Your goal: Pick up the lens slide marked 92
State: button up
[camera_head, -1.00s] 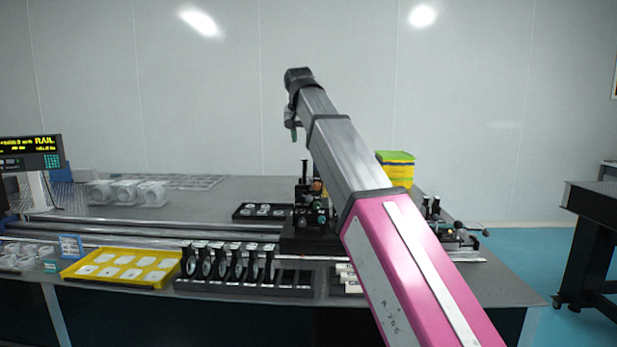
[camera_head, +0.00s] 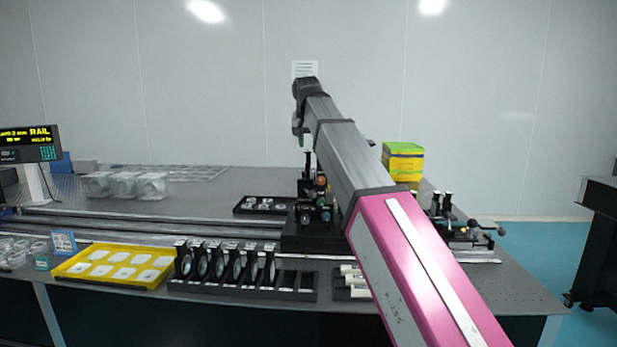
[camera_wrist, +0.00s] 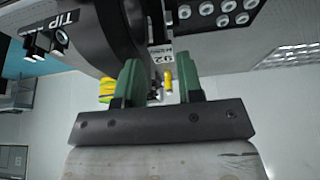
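In the wrist view a small white label reading 92 (camera_wrist: 161,57) shows between and just beyond the fingertips of my gripper (camera_wrist: 156,80). The slide that bears it is mostly hidden, and its outline is hard to make out. The two green fingers are apart, with no contact on the slide visible. In the head view my gripper (camera_head: 299,126) hangs at the arm's far end, above the rail area. The slide marked 92 cannot be told apart there. Several black-framed lens slides (camera_head: 220,262) stand upright in a black rack (camera_head: 300,294) at the front.
A dark carriage with optics (camera_head: 313,215) stands on the rail under the arm. A yellow tray (camera_head: 73,273), a black tray of round parts (camera_head: 239,209) and stacked yellow boxes (camera_head: 403,163) are nearby. A large dark curved part (camera_wrist: 105,30) is close in the wrist view.

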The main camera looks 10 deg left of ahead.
aim_at(308, 151)
jog(key=x, duration=0.4)
jog(key=shift+w+a+f, duration=0.1)
jog(key=shift+w+f, duration=0.15)
jog(key=shift+w, duration=0.15)
grip_shut()
jog(key=shift+r, duration=0.15)
